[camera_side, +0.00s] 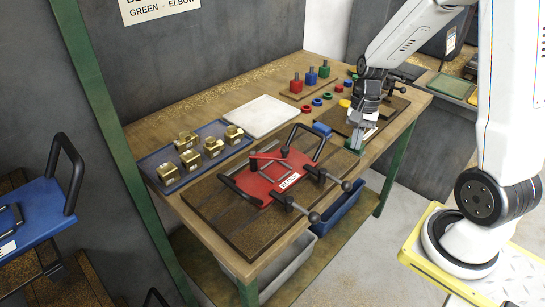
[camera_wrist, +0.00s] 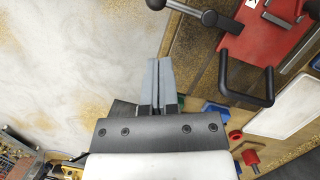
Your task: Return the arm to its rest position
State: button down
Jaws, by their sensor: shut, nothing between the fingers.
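My gripper (camera_side: 356,137) is at the right part of the wooden workbench (camera_side: 405,131), pointing down near its front edge. In the wrist view my gripper (camera_wrist: 158,72) shows its two grey fingers together, with nothing between them. In that view the fingers are over the pale floor, beside the bench edge. The arm is bent over the bench from its base at the right. Whether the fingertips touch anything is not clear.
A red fixture (camera_side: 268,178) with black handles and clamps is left of my gripper. A blue tray (camera_side: 167,158) holds several brass parts. A white plate (camera_side: 262,116), a board with coloured pegs (camera_side: 309,87) and loose coloured rings (camera_side: 317,102) stand behind.

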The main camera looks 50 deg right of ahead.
jog(key=shift+a, duration=0.1)
jog(key=s+a+n+t+h, duration=0.1)
jog(key=a+n+t+h, duration=0.1)
jog(key=a+n, duration=1)
jog(key=shift+a+r+n+t+h, duration=0.3)
jog(key=shift+n+t, duration=0.3)
jog(key=shift+t, duration=0.3)
